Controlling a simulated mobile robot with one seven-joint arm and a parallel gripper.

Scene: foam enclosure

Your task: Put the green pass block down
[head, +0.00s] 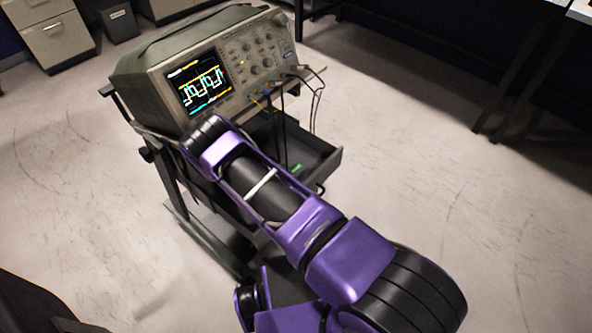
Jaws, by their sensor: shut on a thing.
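A small green piece, likely the green pass block (297,167), shows low in the open dark drawer of the cart, just right of my arm. It is too small to tell whether it rests on the drawer floor or is held. My purple and black arm reaches from the lower right up to the cart and covers the left part of the drawer (325,167). I cannot make out my gripper or its fingers, so their relation to the green piece is hidden.
An oscilloscope (221,77) with a lit screen stands on the cart's top. Cabinets (56,42) and a bin (119,24) stand at the back left. Dark table legs (508,88) stand at right. Open floor lies around the cart.

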